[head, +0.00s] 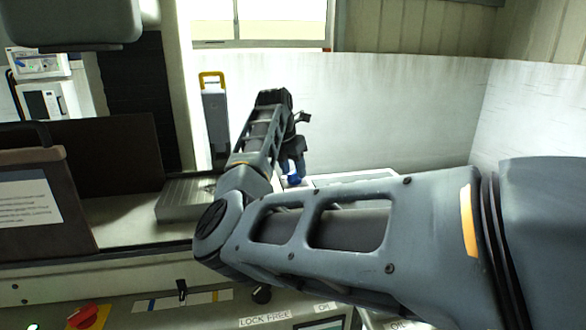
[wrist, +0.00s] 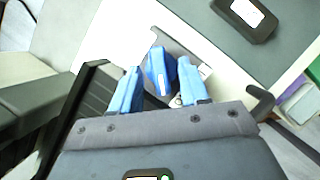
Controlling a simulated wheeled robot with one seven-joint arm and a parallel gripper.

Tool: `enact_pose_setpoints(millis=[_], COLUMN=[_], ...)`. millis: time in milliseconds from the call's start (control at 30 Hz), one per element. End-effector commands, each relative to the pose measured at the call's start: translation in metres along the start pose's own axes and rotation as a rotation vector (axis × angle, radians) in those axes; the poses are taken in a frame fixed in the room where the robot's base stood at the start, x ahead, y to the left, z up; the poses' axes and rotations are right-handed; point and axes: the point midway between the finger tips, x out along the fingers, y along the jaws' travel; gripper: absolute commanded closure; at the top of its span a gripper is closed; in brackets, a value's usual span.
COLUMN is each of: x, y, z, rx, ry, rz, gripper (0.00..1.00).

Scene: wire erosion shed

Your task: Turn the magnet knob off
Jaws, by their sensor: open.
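My gripper (wrist: 157,88) has two blue fingertips that stand apart, one on each side of a blue knob-like piece (wrist: 158,66) with a small white mark. The piece looks like the magnet knob. It sits over a pale plate, and I cannot tell whether either fingertip touches it. In the head view my gripper (head: 293,172) points down beyond my forearm, over the right end of the worktable. Only a bit of blue shows there, and my arm hides most of the area around it.
A grey ribbed block (head: 183,200) lies on the table left of my arm. A grey post with a yellow handle (head: 212,82) stands behind. The front panel has a red switch (head: 88,317), a black knob (head: 262,294) and a "LOCK FREE" label (head: 265,320).

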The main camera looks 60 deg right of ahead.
Motion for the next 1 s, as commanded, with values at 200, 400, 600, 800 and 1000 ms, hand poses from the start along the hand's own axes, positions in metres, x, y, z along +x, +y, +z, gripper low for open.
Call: enact_pose_setpoints(millis=[200,400,600,800,1000], x=[0.0046,0.0044,0.0042,0.0042,0.0040], y=[0.0002,0.0000,0.0000,0.0000,0.0000], z=[-0.0002,-0.0002,-0.0002,-0.0001,-0.0001], rx=[-0.001,-0.001,-0.001,-0.001,-0.002], ry=[-0.001,-0.001,-0.001,-0.001,-0.001], rz=[0.000,0.000,0.000,0.000,0.000], gripper=[0.55,0.63,0.82,1.00,1.00])
